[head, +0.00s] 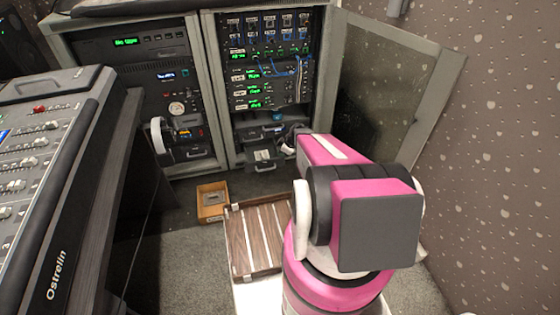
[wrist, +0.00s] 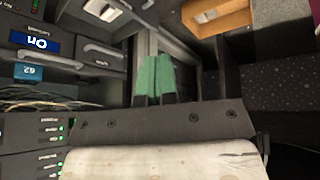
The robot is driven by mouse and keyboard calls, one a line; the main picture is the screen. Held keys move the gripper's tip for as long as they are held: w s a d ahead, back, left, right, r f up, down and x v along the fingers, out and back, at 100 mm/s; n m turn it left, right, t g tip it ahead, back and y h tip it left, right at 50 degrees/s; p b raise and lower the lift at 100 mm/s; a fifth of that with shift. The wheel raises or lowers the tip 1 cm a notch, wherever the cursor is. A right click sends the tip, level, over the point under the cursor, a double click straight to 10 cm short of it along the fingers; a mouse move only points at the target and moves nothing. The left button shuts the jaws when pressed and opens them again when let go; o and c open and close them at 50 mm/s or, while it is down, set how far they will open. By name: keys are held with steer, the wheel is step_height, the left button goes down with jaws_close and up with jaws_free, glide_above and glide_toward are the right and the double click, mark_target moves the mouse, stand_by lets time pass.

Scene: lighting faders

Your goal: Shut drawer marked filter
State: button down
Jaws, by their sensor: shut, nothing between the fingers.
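Drawers with dark fronts and bar handles sit at the bottom of the right-hand rack; the lower one (head: 262,158) appears to stand out from the rack. I cannot read any label as filter, so I cannot tell which drawer is so marked. In the wrist view a drawer front with a bar handle (wrist: 102,50) lies left of the fingers, and a front with a white label (wrist: 103,10) is above it. My gripper (wrist: 155,98) shows green fingertips close together, shut and empty, to the right of these fronts. In the head view my arm hides most of it.
The rack's glass door (head: 385,85) stands open at the right. A mixing desk (head: 45,165) fills the left. Some carpet is clear between desk and racks.

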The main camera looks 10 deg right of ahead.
steer(key=w+d+f+n+t, duration=0.1)
steer(key=w+d+f+n, duration=0.15)
steer(key=f, duration=0.25)
steer(key=w+d+f+n+t, duration=0.1)
steer(key=d+f+n, duration=0.1)
steer(key=d+f, duration=0.3)
glide_toward(276, 162)
step_height(276, 162, down, 4)
steer(key=s+a, duration=0.2)
steer(key=w, duration=0.4)
steer(key=shift+w+f, duration=0.1)
steer(key=shift+w, duration=0.05)
steer(key=w, duration=1.3)
steer(key=shift+w, duration=0.25)
steer(key=shift+s, duration=0.1)
